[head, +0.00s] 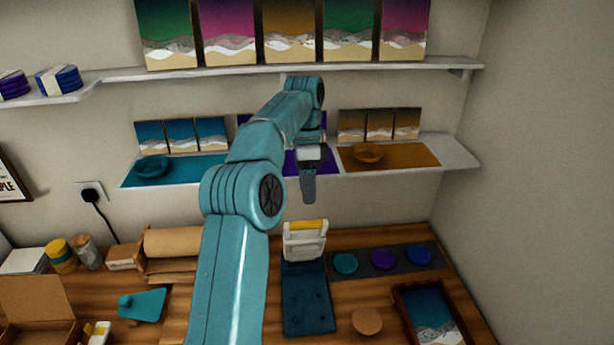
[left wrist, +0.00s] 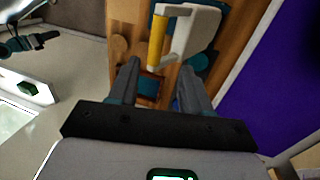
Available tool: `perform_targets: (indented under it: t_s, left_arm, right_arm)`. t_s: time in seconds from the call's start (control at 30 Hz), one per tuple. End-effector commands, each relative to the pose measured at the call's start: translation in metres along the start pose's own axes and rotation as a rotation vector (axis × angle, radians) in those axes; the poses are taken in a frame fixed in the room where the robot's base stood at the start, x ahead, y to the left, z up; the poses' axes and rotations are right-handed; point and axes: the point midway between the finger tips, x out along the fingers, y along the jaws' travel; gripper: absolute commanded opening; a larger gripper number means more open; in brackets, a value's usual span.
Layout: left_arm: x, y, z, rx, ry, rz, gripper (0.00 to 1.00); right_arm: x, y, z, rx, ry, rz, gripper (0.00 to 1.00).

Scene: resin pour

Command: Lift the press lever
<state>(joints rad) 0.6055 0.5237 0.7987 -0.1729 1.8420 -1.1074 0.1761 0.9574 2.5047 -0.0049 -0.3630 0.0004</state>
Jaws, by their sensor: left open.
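The press has a dark blue base plate (head: 307,303) on the wooden bench. Its white lever frame (head: 292,244) stands at the back of the plate, with a yellow grip bar (head: 307,225) across the top. My left gripper (head: 308,192) is above the grip bar in the head view, apart from it, pointing down. In the left wrist view the gripper (left wrist: 158,88) is open and empty. The yellow bar (left wrist: 157,42) and white frame (left wrist: 190,32) lie beyond the fingertips there.
A shelf (head: 455,152) with bowls and small pictures runs behind my arm, close to the gripper. Teal, purple and blue discs (head: 383,259) lie right of the press. A round wooden disc (head: 367,321) and framed picture (head: 432,315) are at front right. Cardboard boxes (head: 38,300) stand left.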

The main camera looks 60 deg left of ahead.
Motion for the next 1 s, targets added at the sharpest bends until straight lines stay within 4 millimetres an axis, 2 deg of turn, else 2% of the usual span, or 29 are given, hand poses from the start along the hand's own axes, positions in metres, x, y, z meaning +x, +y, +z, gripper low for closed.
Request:
perform_targets:
  t_s: [0.23, 0.67, 0.8, 0.83, 1.0]
  left_arm:
    - [-0.022, 0.000, 0.000, 0.000, 0.000, -0.001, 0.48]
    - [-0.027, 0.001, 0.000, 0.000, 0.000, 0.000, 0.48]
    - [-0.027, 0.001, 0.000, -0.019, 0.000, -0.001, 0.03]
    - [-0.027, 0.000, 0.000, -0.030, -0.001, -0.005, 0.00]
    - [-0.022, -0.009, 0.015, -0.114, -0.083, -0.039, 0.00]
  right_arm:
    - [-0.001, 0.000, 0.000, 0.000, 0.000, 0.000, 0.43]
    - [-0.001, 0.000, 0.000, 0.000, 0.000, 0.000, 0.43]
    - [-0.001, 0.000, 0.000, 0.000, 0.000, 0.000, 0.43]
    - [-0.001, 0.000, 0.000, 0.000, 0.000, 0.000, 0.43]
    - [-0.001, 0.000, 0.000, 0.000, 0.000, 0.000, 0.43]
